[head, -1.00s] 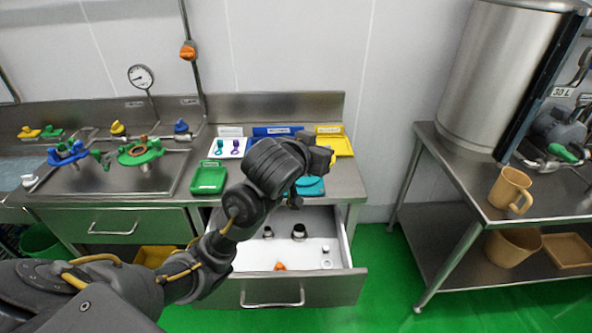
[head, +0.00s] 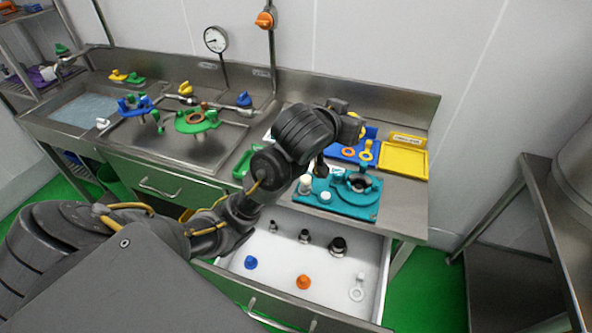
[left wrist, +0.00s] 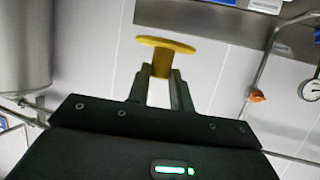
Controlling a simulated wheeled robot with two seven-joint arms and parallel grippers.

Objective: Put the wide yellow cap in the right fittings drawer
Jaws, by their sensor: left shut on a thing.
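The wide yellow cap (left wrist: 165,43) is in the left wrist view, a broad disc with a narrower stem. My left gripper (left wrist: 160,75) is shut on the stem, with the disc beyond the fingertips. In the head view my left arm's end is above the counter and its fingers are mostly hidden by the wrist. The right fittings drawer (head: 285,243) is pulled open below the counter, lower than my gripper. It holds a blue cap (head: 250,262), an orange cap (head: 303,282), a white ring fitting (head: 357,288) and several dark fittings (head: 337,247). My right gripper is not in view.
A teal tray (head: 345,207) with parts sits on the counter behind the drawer. A yellow tray (head: 404,160) and a blue tray (head: 350,152) are further back. The left drawer (head: 140,178) is closed. The drawer floor has bare white room between the fittings.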

